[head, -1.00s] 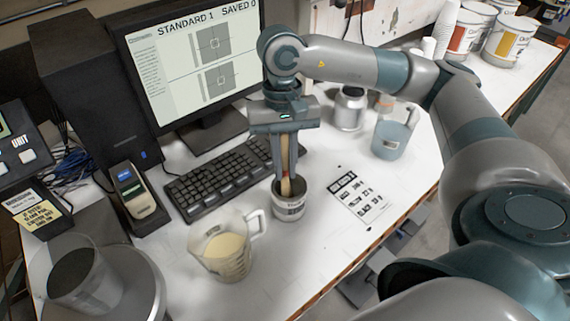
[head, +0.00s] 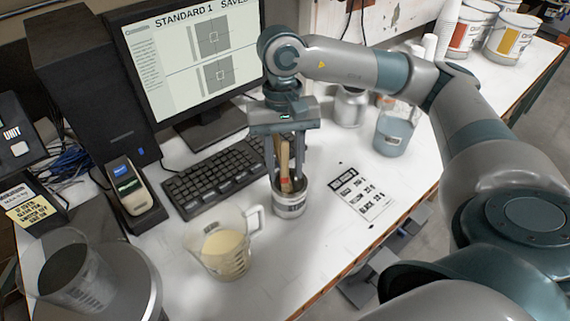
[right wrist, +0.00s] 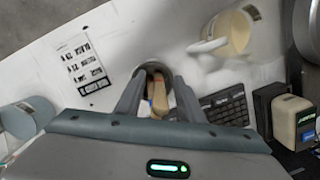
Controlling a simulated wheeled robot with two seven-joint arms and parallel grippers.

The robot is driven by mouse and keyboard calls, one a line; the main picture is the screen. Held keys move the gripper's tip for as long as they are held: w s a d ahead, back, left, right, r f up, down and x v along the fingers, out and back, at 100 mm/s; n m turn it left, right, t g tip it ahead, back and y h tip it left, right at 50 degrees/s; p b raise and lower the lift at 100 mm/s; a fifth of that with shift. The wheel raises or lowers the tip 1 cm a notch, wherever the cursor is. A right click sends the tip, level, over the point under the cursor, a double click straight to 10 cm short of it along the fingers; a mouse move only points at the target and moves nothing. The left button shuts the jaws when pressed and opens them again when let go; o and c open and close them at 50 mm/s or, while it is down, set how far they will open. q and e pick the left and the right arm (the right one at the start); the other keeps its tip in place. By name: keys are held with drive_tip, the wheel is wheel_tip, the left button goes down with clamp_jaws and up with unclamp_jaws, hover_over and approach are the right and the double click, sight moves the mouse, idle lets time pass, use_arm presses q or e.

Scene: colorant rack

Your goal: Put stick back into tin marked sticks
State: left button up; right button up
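The tin (head: 291,207) is a small light-coloured can with a dark label, standing upright on the white table. I cannot read its label here. A wooden stick (head: 284,165) stands in it, its upper part rising out of the mouth; the right wrist view shows wood in the tin mouth (right wrist: 159,96), possibly more than one piece. My right gripper (head: 286,178) points down over the tin. Its fingers are apart on either side of the stick, and the right wrist view shows a gap between fingers and wood. My left gripper is out of view.
A keyboard (head: 218,177) lies left of the tin. A jug of cream liquid (head: 224,247) stands front left, and a blue-grey jug (head: 393,133) and metal can (head: 350,108) are behind right. A printed card (head: 362,194) lies on clear table to the right.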

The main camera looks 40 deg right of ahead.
drive_tip(key=shift+r, duration=0.15)
drive_tip(key=shift+w+r+b, duration=0.2)
drive_tip(key=shift+r+b, duration=0.1)
drive_tip(key=shift+r, duration=0.25)
wheel_tip(320, 180, up, 16)
drive_tip(key=w+d+b, duration=0.1)
drive_tip(key=w+b, duration=0.1)
drive_tip(key=shift+w, duration=0.15)
drive_tip(key=shift+d+f, duration=0.1)
drive_tip(key=shift+f, duration=0.1)
idle(1.1)
